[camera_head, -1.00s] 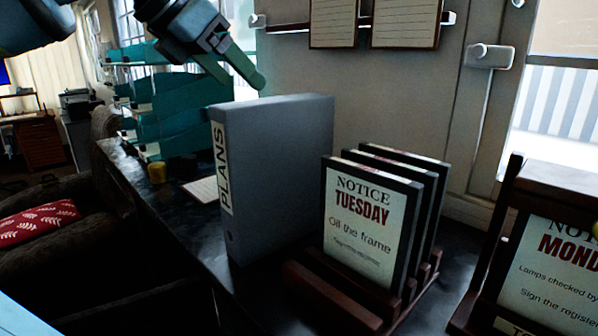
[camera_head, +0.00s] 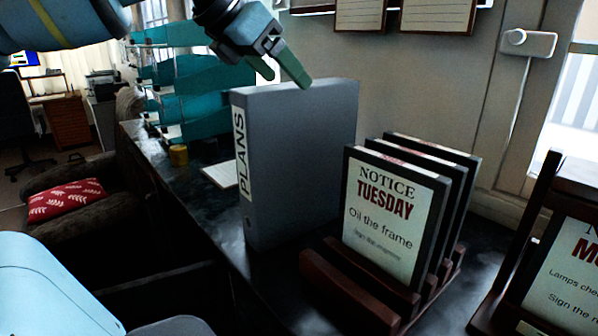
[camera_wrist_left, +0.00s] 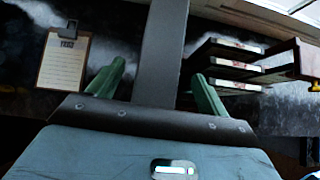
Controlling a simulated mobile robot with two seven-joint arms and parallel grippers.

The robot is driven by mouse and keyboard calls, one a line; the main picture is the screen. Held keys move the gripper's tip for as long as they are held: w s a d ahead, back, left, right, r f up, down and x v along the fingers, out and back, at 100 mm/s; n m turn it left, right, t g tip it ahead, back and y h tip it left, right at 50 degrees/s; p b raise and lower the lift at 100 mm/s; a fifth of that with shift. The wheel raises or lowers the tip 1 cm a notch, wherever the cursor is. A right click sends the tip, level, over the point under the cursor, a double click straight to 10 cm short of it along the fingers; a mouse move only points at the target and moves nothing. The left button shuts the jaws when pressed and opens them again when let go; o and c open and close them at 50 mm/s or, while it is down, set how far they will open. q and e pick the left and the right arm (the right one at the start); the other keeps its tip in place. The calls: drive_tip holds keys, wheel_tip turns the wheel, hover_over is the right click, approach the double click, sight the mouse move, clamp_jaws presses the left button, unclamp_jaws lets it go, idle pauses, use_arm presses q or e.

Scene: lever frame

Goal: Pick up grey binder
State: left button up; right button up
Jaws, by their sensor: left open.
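The grey binder (camera_head: 300,150) stands upright on the dark desk, with its white PLANS label on the spine facing left. In the left wrist view the binder (camera_wrist_left: 162,50) is a grey strip seen from above, between the two green fingers. My left gripper (camera_head: 282,80) is open and empty, above the binder's top edge in the head view. One fingertip overlaps the top edge there; I cannot tell whether it touches. In the left wrist view the gripper (camera_wrist_left: 157,88) has one finger on each side of the strip. My right gripper is not in view.
A dark wooden rack (camera_head: 345,290) with framed notices (camera_head: 392,215) stands close right of the binder. Another stand (camera_head: 500,290) is at far right. Teal trays (camera_head: 190,95), a small yellow object (camera_head: 178,155) and a clipboard (camera_wrist_left: 62,65) lie on the other side.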

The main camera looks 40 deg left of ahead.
sight(293, 85)
use_arm(q)
drive_tip(key=x, duration=0.3)
drive_tip(key=shift+w+f, duration=0.2)
drive_tip(key=shift+w, duration=0.15)
drive_tip(key=shift+r, duration=0.1)
clamp_jaws()
